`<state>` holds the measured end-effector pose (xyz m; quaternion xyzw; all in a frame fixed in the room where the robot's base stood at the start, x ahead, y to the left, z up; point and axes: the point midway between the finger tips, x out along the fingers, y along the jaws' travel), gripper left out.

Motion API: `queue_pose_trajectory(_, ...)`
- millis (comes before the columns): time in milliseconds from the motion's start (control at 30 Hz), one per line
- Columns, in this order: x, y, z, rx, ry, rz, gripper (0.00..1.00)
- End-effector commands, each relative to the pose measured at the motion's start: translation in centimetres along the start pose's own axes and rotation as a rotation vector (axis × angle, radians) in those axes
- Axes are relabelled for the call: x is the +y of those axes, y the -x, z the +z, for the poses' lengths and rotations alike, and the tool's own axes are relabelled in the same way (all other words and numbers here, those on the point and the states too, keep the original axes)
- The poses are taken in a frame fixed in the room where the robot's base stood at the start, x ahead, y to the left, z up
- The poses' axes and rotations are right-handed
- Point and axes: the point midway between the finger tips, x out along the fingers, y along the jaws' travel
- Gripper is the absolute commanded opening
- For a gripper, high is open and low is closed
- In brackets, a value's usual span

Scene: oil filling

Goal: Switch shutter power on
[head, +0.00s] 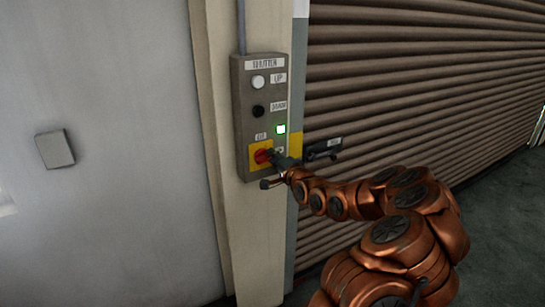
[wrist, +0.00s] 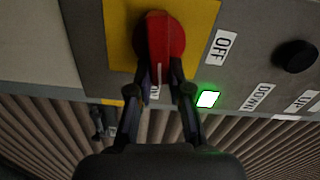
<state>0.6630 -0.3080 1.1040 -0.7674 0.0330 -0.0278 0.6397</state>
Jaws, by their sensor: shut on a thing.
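The shutter control box (head: 246,110) is a grey panel on a cream pillar in the head view. Its red rotary switch (head: 263,156) sits on a yellow plate near the bottom. In the wrist view the red switch handle (wrist: 160,40) fills the top middle, with a white line along it, on the yellow plate (wrist: 205,12). An OFF label (wrist: 222,47) is beside the plate; another label is partly hidden by my fingers. My gripper (wrist: 160,80) is shut on the lower end of the handle. A green light (head: 281,129) is lit on the panel, also in the wrist view (wrist: 207,99).
A white UP button (head: 258,82) and a black DOWN button (head: 258,111) are above the switch. The brown slatted shutter (head: 420,70) is at the right, with a dark handle or latch (head: 323,149) near its edge. A small grey box (head: 54,149) is on the left wall.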

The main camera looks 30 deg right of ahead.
Motion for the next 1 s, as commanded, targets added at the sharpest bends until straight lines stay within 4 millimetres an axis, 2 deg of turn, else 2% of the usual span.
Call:
queue_pose_trajectory(400,0.52,-0.01,0.15,-0.002,-0.177,0.002,0.0)
queue_pose_trajectory(933,0.54,-0.01,0.17,-0.002,-0.198,0.002,0.0)
queue_pose_trajectory(967,0.55,-0.01,0.18,-0.002,-0.198,0.002,0.21)
queue_pose_trajectory(1000,0.54,-0.01,0.17,-0.002,-0.198,0.002,0.25)
